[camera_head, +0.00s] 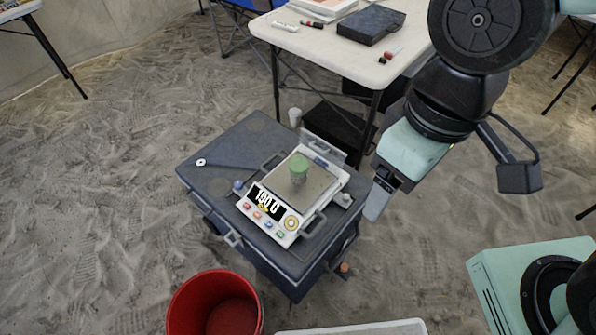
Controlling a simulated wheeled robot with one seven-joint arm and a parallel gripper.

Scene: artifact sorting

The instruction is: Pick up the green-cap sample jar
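The green-cap sample jar (299,170) stands upright on the pan of a white digital scale (275,221). The scale sits on a dark grey case (215,180) and its display appears to read 190.0. My gripper (377,203) is to the right of the scale and apart from the jar, pointing down beside the case's right edge. I see its finger side-on, so I cannot tell how far the fingers are apart. Nothing shows between them.
A red bucket (180,310) stands on the sand in front of the case. A white table (345,62) behind holds a dark box (371,25), papers and markers. A thin tool (225,164) lies on the case's left part. A white bin edge (350,328) shows at the bottom.

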